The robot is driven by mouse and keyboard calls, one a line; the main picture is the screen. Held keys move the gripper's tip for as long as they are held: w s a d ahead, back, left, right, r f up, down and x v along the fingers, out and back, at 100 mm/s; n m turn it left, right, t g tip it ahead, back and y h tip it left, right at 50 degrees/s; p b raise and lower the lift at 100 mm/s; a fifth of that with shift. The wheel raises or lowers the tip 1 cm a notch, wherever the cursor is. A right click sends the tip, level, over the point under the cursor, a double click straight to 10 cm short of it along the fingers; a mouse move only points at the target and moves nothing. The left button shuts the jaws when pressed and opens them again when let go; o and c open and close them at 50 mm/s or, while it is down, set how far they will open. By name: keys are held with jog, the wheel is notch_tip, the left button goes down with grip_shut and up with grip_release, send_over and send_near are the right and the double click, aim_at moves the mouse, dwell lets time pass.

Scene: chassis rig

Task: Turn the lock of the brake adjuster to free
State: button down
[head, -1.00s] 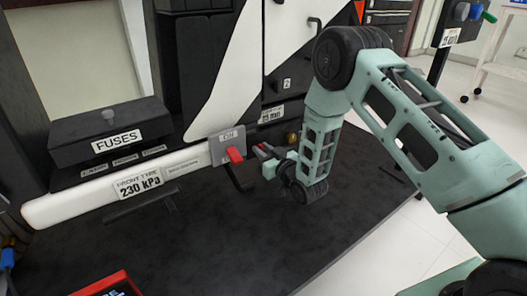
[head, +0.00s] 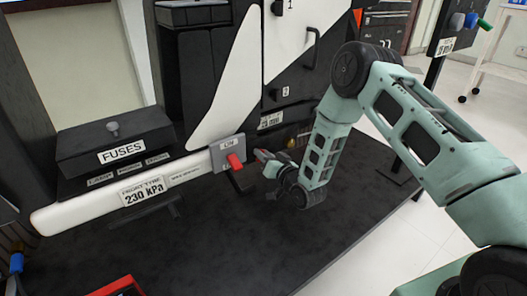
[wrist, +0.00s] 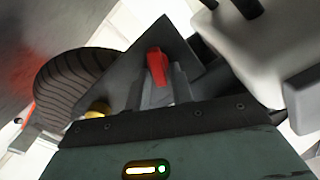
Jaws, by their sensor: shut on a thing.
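My gripper (head: 264,157) is low at the middle of the rig, just right of a grey plate (head: 227,150) that carries a red lever (head: 235,162). In the wrist view a red lever (wrist: 157,66) stands upright in front of a dark grey plate (wrist: 172,40). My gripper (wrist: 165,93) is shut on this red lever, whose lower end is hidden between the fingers. The pictures do not settle whether both views show the same lever. No free or locked marking is readable.
A ribbed black tyre-like part (wrist: 72,82) and a brass knob (wrist: 97,108) are left of the gripper in the wrist view. A white bar (head: 85,212) and a fuse box (head: 113,140) are at left. The dark floor mat (head: 220,245) in front is mostly clear.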

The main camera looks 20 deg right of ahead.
jog(key=m+p, duration=0.1)
jog(key=m, duration=0.3)
jog(key=m+p, duration=0.2)
jog(key=m, duration=0.2)
jog(key=f+m+p, duration=0.1)
jog(key=m, duration=0.3)
jog(key=shift+d, duration=0.3)
jog(key=shift+f+m, duration=0.1)
jog(key=shift+m, duration=0.2)
jog(key=c, duration=1.4)
grip_release()
jog(key=shift+c, duration=0.2)
jog(key=shift+p, duration=0.3)
jog(key=p+v, duration=0.6)
jog(key=v, duration=1.1)
jog(key=shift+s, duration=0.15)
